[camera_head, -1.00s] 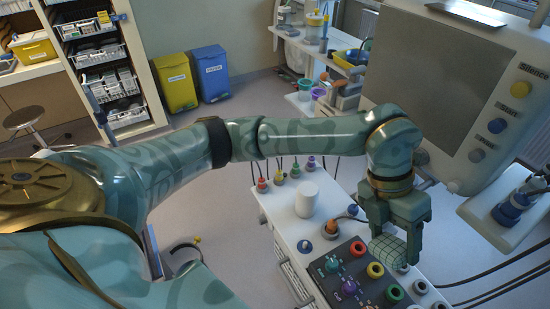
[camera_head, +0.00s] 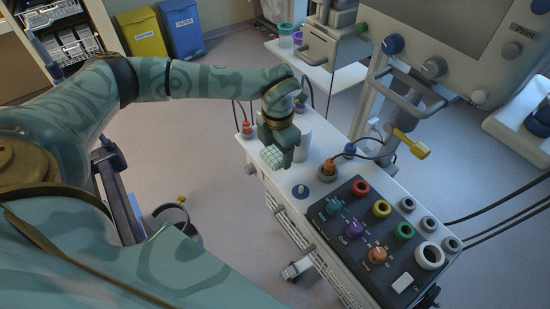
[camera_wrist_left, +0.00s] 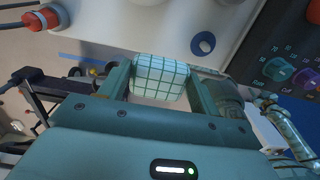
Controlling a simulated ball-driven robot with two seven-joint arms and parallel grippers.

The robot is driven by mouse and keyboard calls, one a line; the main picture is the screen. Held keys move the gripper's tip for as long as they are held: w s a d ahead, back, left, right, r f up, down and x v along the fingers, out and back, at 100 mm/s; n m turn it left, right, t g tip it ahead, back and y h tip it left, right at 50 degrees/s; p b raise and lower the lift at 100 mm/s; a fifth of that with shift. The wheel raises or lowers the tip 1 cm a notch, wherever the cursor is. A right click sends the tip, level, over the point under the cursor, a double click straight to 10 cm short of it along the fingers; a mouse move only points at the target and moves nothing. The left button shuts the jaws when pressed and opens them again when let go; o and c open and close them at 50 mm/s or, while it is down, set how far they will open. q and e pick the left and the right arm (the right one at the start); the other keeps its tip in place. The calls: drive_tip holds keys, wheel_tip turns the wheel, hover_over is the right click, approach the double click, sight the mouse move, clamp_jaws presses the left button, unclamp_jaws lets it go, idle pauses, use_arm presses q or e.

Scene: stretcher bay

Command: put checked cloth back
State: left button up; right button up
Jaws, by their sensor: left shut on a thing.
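The checked cloth (camera_head: 271,158) is a small pale green piece with a dark grid. My left gripper (camera_head: 277,150) is shut on it and holds it near the left edge of the white trolley top (camera_head: 318,172), in front of a white cylinder (camera_head: 304,138). In the left wrist view the cloth (camera_wrist_left: 160,76) sits between the two fingers, by the trolley's edge. I cannot tell whether the cloth touches the trolley. My right gripper is not in view.
A black panel with coloured sockets and knobs (camera_head: 343,215) fills the trolley's near part. A blue-ringed peg (camera_head: 300,191) and an orange connector (camera_head: 327,170) stand close to the gripper. A monitor (camera_head: 455,40) stands behind, with cables at right. Floor lies left of the trolley.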

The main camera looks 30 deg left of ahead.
sight(275, 152)
use_arm(q)
drive_tip(key=w+f, duration=0.1)
drive_tip(key=w+a+f, duration=0.1)
drive_tip(key=f, duration=0.1)
drive_tip(key=w+a+f+b, duration=0.1)
drive_tip(key=f, duration=0.1)
drive_tip(key=shift+a+f, duration=0.2)
drive_tip(key=shift+a, duration=0.05)
wheel_tip(275, 152, down, 3)
drive_tip(key=shift+f+b, duration=0.1)
drive_tip(key=shift+b, duration=0.35)
drive_tip(key=o, duration=0.9)
drive_tip(key=shift+r, duration=0.2)
wheel_tip(275, 152, up, 12)
drive_tip(key=shift+p, duration=1.2)
